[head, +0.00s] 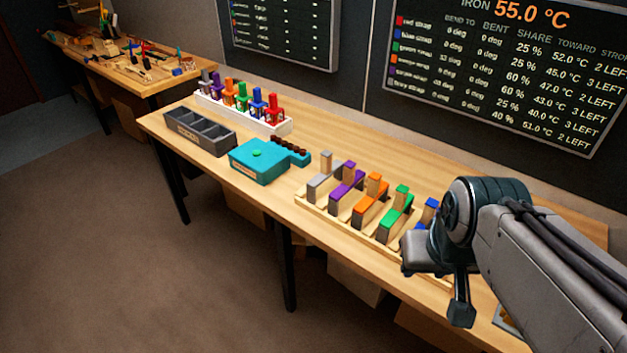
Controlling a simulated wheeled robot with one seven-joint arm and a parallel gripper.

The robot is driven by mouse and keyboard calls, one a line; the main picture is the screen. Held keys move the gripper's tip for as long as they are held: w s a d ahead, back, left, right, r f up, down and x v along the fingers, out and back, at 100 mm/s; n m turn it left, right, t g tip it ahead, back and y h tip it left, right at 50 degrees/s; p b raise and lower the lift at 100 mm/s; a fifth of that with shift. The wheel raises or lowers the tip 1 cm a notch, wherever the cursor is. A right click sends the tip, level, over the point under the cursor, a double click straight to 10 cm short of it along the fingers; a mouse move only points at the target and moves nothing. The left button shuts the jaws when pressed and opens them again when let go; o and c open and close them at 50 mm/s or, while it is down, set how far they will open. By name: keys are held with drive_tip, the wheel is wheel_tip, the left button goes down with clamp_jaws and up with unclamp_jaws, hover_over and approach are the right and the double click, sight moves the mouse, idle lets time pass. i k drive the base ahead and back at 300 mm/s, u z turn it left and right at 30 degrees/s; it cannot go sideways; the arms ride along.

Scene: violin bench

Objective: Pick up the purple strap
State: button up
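The purple strap (346,181) sits in a slot of the pale wooden rack (312,203) on the bench. It has a raised upright end at the back and a sloping front part with a dark lower side. It stands between a grey strap (322,176) on its left and an orange strap (371,200) on its right. My gripper (457,308) is to the right of the purple strap and apart from it, over the bench's front right part. Its fingers are seen from the side, so their opening is unclear. I see nothing held.
A green strap (397,214) and a blue strap (430,212) stand further right, the blue one partly hidden by my arm. A teal box (258,162), a grey divided tray (198,132) and a white rack (243,115) of coloured clamps stand left. Bare bench (360,150) lies behind the straps.

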sight(351, 178)
drive_tip(key=u, duration=1.95)
drive_tip(key=i, duration=2.4)
drive_tip(key=z, duration=3.7)
drive_tip(key=i, duration=0.5)
